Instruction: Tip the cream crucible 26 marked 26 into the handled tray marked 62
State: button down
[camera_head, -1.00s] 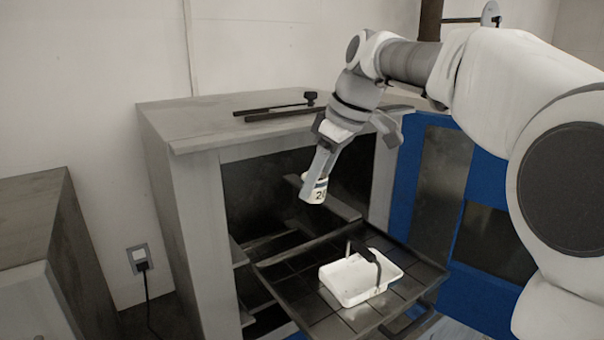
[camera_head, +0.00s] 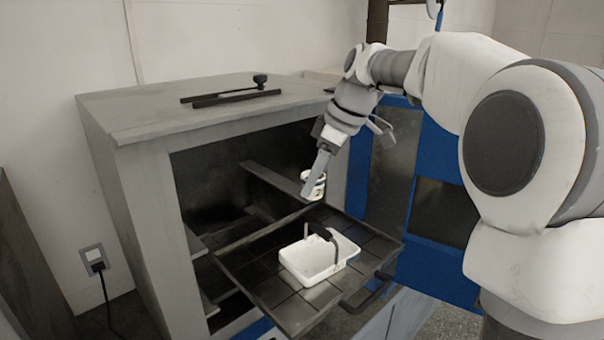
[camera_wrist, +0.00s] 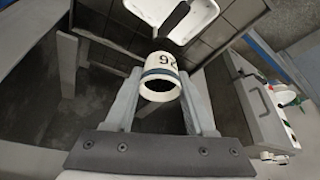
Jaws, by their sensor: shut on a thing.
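The cream crucible 26 (camera_head: 314,186) is a small cup with a dark band and a partly visible number. In the wrist view the crucible (camera_wrist: 160,66) shows "26" and its dark round opening faces the camera. My gripper (camera_head: 314,181) is shut on it, one finger on each side (camera_wrist: 160,90), above and a little behind the handled tray. The white handled tray (camera_head: 298,272) has a dark arched handle and stands on the pulled-out dark shelf. Part of this tray (camera_wrist: 150,12) shows at the top of the wrist view. I cannot read a 62 on it.
The dark gridded shelf (camera_head: 247,280) juts from the open grey cabinet (camera_head: 130,170). Dark bars (camera_head: 235,97) lie on the cabinet top. A blue door or panel (camera_head: 440,262) stands to the right. The shelf is bare around the tray.

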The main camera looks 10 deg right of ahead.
jog(key=w+d+f+n+t+h+b, duration=0.1)
jog(key=d+f+t+h+b, duration=0.3)
jog(key=b, duration=0.8)
notch_tip(320, 180, down, 3)
jog(key=d+h, duration=0.1)
jog(key=d, duration=0.1)
jog(key=shift+w+d+f+n+t+b, duration=0.15)
jog(key=shift+w+d+n+t+b, duration=0.15)
jog(key=shift+b, duration=0.1)
jog(key=shift+t+h+b, duration=0.3)
jog(key=shift+h+b, duration=0.2)
jog(key=shift+b, duration=0.35)
jog(key=t+h+b, duration=0.1)
jog(key=b, duration=0.4)
jog(key=shift+a+f, duration=0.1)
jog(key=t+h+b, duration=0.1)
jog(key=b, duration=0.2)
jog(key=n+t+h+b, duration=0.1)
jog(key=b, duration=0.1)
jog(key=shift+s+a+f+b, duration=0.1)
jog(key=shift+s+f+b, duration=0.1)
jog(key=shift+b, duration=0.2)
